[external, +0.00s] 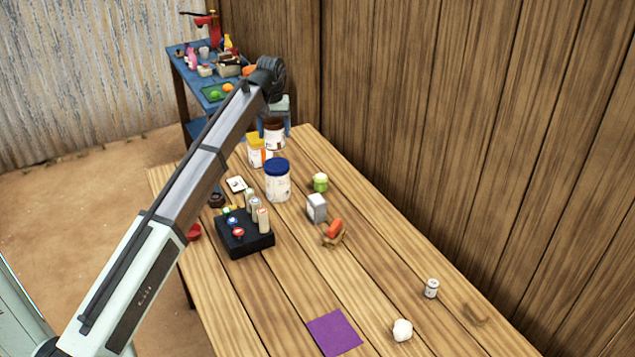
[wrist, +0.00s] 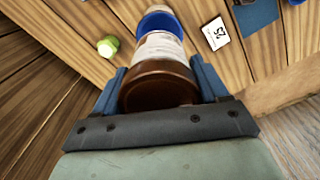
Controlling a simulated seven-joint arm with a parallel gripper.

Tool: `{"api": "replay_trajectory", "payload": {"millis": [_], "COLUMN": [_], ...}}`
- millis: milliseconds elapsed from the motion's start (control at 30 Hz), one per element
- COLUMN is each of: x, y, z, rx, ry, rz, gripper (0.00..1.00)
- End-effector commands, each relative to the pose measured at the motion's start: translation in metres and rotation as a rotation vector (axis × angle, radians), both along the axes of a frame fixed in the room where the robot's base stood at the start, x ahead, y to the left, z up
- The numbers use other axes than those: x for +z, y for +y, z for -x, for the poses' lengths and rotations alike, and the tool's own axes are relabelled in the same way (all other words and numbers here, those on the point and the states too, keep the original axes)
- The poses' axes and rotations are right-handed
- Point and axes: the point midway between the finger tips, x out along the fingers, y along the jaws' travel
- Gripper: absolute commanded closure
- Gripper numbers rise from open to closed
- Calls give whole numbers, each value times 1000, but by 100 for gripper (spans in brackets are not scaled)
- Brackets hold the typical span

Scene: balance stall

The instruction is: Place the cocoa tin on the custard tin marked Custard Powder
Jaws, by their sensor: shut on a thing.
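My gripper (external: 275,126) is shut on a brown-topped tin with a white label, seemingly the cocoa tin (external: 275,139), at the far end of the table. In the wrist view the tin's brown top (wrist: 158,86) lies between my blue fingers (wrist: 160,74). I cannot tell whether its base is clear of the table. A white tin with a yellow-orange top (external: 257,150) stands just left of it. A bigger white jar with a blue lid (external: 277,182) stands nearer the camera; its blue lid (wrist: 158,21) shows in the wrist view. No label reads as Custard Powder.
A small green-topped jar (external: 320,182), a grey block (external: 316,207) and a basket with an orange item (external: 334,230) stand to the right. A black holder with upright pieces (external: 245,240) and a card (external: 236,184) are left. The wooden wall (external: 450,120) borders the table's right side.

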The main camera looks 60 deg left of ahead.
Motion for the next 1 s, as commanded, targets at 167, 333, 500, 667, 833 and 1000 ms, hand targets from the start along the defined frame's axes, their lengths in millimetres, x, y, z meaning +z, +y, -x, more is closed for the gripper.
{"api": "replay_trajectory", "payload": {"millis": [167, 333, 500, 667, 833, 1000], "x": [-26, -36, -58, -67, -66, -69], "y": [0, 0, -1, 0, 0, 0], "z": [1, 0, 1, 0, 0, 0], "rx": [-1, -1, -1, -1, -1, -2], "ry": [0, 0, 0, 0, 0, 0], "rz": [0, 0, 1, -1, -1, -1], "gripper": [67, 67, 67, 67, 67, 67]}}
